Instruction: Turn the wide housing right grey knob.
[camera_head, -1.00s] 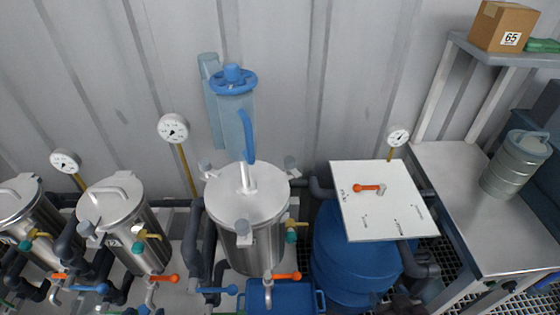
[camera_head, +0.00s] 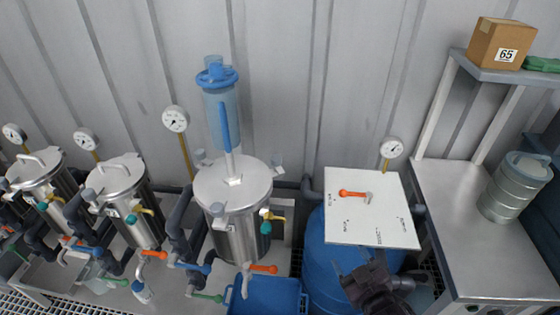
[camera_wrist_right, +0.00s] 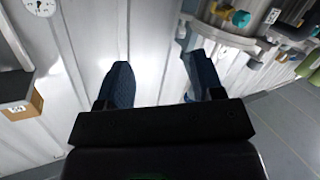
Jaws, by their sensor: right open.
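The wide housing (camera_head: 236,215) is the big steel vessel with a round lid in the middle of the head view. Its right grey knob (camera_head: 277,160) sits at the right back edge of the lid. Two more grey knobs sit at the lid's left (camera_head: 201,157) and front (camera_head: 217,209). My right gripper (camera_head: 366,268) is open and empty, right of the housing and in front of the white board. In the right wrist view its two dark fingers (camera_wrist_right: 162,82) stand apart with only wall between them. My left gripper is not in view.
A white board (camera_head: 372,215) with an orange-handled tool (camera_head: 352,194) lies on a blue barrel (camera_head: 330,262). Narrower vessels (camera_head: 125,205) stand left. A steel table (camera_head: 465,240) stands right.

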